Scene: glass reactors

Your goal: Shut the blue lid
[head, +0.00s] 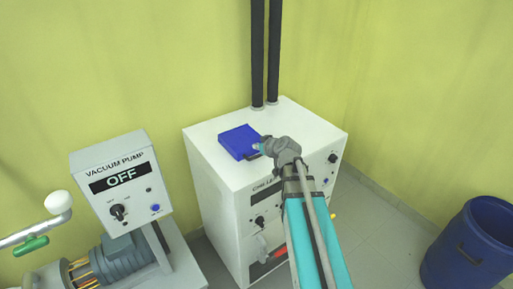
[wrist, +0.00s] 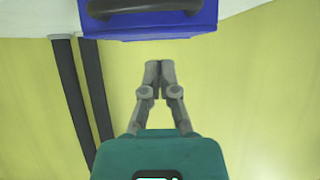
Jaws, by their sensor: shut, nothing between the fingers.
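The blue lid (head: 238,141) is on the top of the white chiller (head: 210,150), near the middle of it. In the head view it looks about level, but I cannot tell whether it is fully down. In the wrist view the blue lid (wrist: 150,27) is at the top edge, with a dark curved handle (wrist: 145,6) on it. My gripper (head: 262,147) is at the lid's right side in the head view, partly hidden by my wrist. In the wrist view my gripper (wrist: 160,65) has its fingertips together, empty, with a gap in the picture between them and the lid.
Two dark vertical pipes (head: 266,50) rise behind the lid. The vacuum pump box (head: 115,180), reading OFF, stands to the left. A blue barrel (head: 470,245) stands on the floor at right. A yellow-green wall is behind; floor between chiller and barrel is clear.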

